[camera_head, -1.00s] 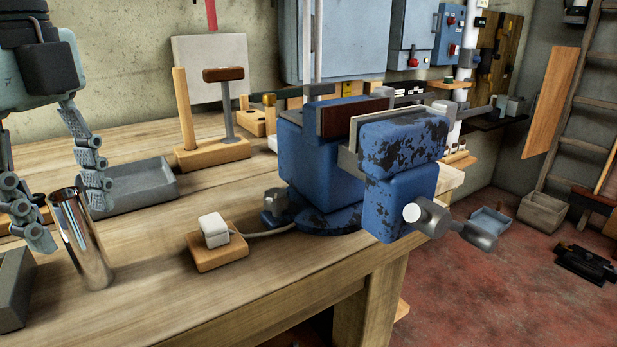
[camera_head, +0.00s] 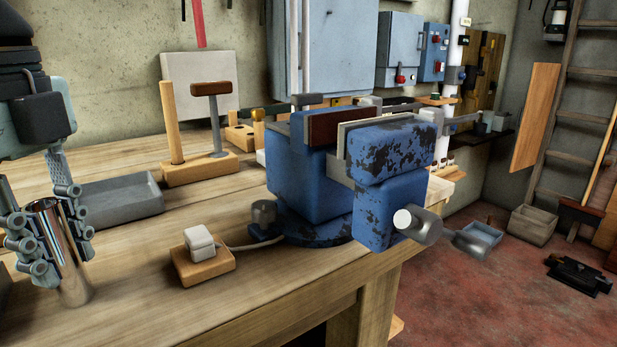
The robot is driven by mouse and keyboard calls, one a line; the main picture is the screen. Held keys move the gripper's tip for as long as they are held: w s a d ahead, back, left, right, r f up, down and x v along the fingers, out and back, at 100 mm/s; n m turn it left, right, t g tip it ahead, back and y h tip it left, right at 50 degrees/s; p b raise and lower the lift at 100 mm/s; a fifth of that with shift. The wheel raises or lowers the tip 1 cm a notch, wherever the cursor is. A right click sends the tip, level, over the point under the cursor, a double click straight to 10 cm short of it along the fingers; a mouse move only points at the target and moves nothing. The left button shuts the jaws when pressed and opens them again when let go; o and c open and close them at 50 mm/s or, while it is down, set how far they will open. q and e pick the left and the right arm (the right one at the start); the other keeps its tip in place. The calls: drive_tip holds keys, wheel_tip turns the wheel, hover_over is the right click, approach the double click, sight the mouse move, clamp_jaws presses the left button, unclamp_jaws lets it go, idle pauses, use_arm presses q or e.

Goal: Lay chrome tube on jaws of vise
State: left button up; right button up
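The chrome tube (camera_head: 62,255) stands upright, leaning a little in the picture, on the bench at the lower left. My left gripper (camera_head: 66,252) has come down around it, with one finger against each side, and looks shut on it. The tube's foot appears to be on the bench top. The blue vise (camera_head: 312,180) stands at the bench's right end. My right gripper is out of view.
A grey tray (camera_head: 122,205) lies just behind the tube. A wooden block (camera_head: 200,170) with an upright peg and a mallet-like tool stands behind it. A small wooden block with a white cube (camera_head: 199,240) and a cable sits between tube and vise.

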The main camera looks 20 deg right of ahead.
sight(40, 205)
use_arm(q)
clamp_jaws()
drive_tip(key=shift+r+p, duration=1.5)
drive_tip(key=shift+r, duration=1.55)
drive_tip(key=shift+f, duration=0.1)
